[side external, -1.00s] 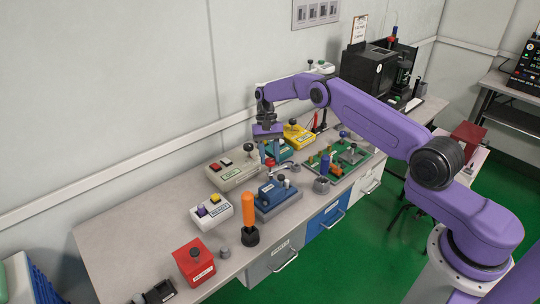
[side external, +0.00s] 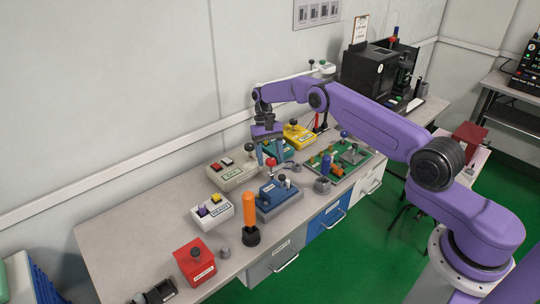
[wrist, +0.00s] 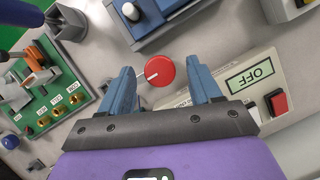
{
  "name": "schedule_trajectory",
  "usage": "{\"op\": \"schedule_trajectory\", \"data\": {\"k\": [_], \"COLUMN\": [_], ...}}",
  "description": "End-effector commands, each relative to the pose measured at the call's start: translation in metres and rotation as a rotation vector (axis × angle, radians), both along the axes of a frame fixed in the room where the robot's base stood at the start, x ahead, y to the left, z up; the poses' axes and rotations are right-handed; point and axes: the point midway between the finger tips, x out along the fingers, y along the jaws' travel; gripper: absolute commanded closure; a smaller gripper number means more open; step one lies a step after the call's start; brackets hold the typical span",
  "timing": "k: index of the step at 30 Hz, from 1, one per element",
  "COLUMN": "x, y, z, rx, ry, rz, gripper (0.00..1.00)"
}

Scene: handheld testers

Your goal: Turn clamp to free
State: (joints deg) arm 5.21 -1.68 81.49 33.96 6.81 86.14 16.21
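A round red knob (wrist: 159,71) with a white pointer line shows in the wrist view, between and just beyond the fingertips. It also shows in the side view (side external: 271,162), by the fingertips. No readable label names the clamp, so I cannot tell whether this knob belongs to it. My gripper (wrist: 161,78) points down with its two blue fingers spread apart and nothing held between them. In the side view my gripper (side external: 269,161) is above the bench among the testers. The knob's base is mostly hidden.
A cream box (wrist: 288,72) labelled OFF, with a red button, lies at the right. A blue box (side external: 278,198) stands in front of the gripper. A green board (side external: 340,170) with upright parts is to the right, and a yellow box (side external: 298,138) is behind.

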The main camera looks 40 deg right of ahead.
Motion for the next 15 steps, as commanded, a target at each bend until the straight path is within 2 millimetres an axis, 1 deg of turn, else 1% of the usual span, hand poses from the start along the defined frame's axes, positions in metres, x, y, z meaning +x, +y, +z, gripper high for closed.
{"op": "schedule_trajectory", "data": {"k": [9,15], "x": [0.001,0.006], "y": [0.000,-0.002], "z": [0.001,0.014], "rx": [0.000,-0.001], "ry": [-0.001,-0.003], "rz": [-0.002,-0.001], "gripper": [0.37,0.37]}}
